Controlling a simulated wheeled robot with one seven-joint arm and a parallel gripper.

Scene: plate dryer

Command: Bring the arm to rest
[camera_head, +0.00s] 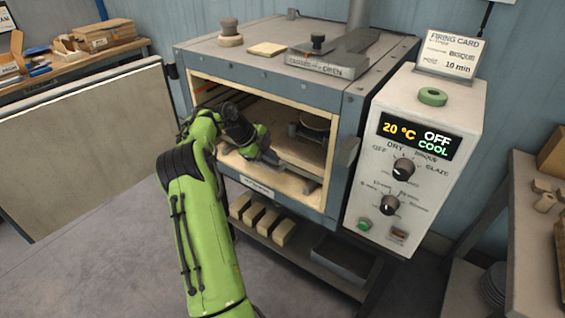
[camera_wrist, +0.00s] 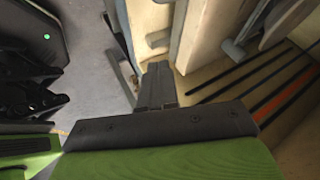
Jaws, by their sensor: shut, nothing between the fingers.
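My green arm reaches forward to the open front of the grey kiln (camera_head: 350,130). My gripper (camera_head: 272,158) is at the kiln mouth, above its front sill, and its fingers are shut with nothing between them. In the wrist view the dark closed fingers (camera_wrist: 158,82) point toward a pale kiln edge. A round dish-like piece (camera_head: 314,124) sits inside the kiln, to the right of my gripper.
The kiln door (camera_head: 90,140) stands swung open at the left. The control box (camera_head: 415,160) at the right reads 20 °C, OFF, COOL. Pale bricks (camera_head: 262,220) lie on the shelf below. A workbench (camera_head: 80,65) is at the back left. Bare floor lies at the front left.

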